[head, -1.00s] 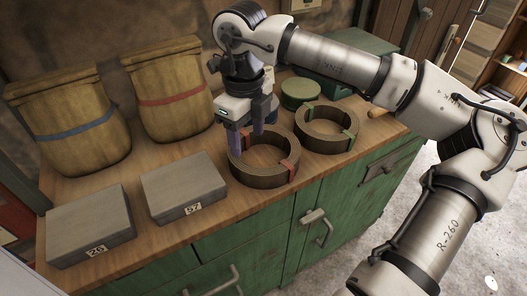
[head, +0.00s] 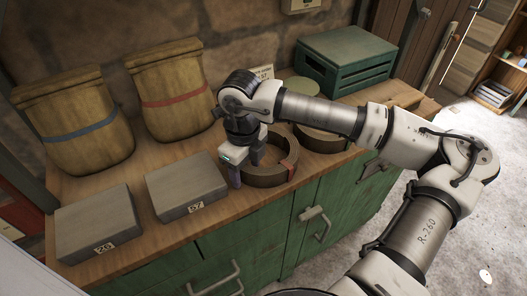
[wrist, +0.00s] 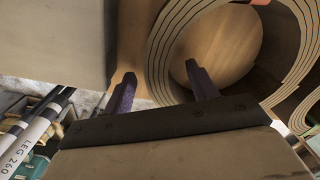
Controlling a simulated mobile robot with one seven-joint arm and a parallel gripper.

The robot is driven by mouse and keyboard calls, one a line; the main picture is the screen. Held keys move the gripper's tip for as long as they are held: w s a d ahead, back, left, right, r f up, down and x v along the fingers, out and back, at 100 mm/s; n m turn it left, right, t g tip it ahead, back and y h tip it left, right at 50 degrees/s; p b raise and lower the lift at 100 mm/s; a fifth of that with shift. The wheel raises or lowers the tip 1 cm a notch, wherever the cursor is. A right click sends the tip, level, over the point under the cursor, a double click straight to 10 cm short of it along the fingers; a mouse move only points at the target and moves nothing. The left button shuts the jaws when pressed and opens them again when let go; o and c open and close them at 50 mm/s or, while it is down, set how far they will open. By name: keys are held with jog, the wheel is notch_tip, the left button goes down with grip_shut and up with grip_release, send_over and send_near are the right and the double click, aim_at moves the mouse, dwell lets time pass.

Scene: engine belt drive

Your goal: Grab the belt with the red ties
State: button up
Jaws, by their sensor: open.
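The belt with the red ties (head: 277,178) is a thick brown coiled ring lying on the wooden bench. One red tie shows at its right side; my arm and gripper hide part of its left and back. My gripper (head: 246,169) is open at the ring's left side, pointing down. In the wrist view, the open fingers (wrist: 160,76) stand on either side of the ring's wall (wrist: 160,57), the left finger outside and the right one inside the ring. I cannot tell whether they touch it.
A second belt ring (head: 325,142) lies to the right, partly behind my arm. Grey boxes marked 57 (head: 187,183) and 26 (head: 95,220) sit to the left. Sacks with red (head: 172,90) and blue (head: 78,122) bands stand behind. A green crate (head: 345,65) stands at back right.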

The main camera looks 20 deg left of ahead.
grip_shut()
jog(key=shift+r, duration=0.15)
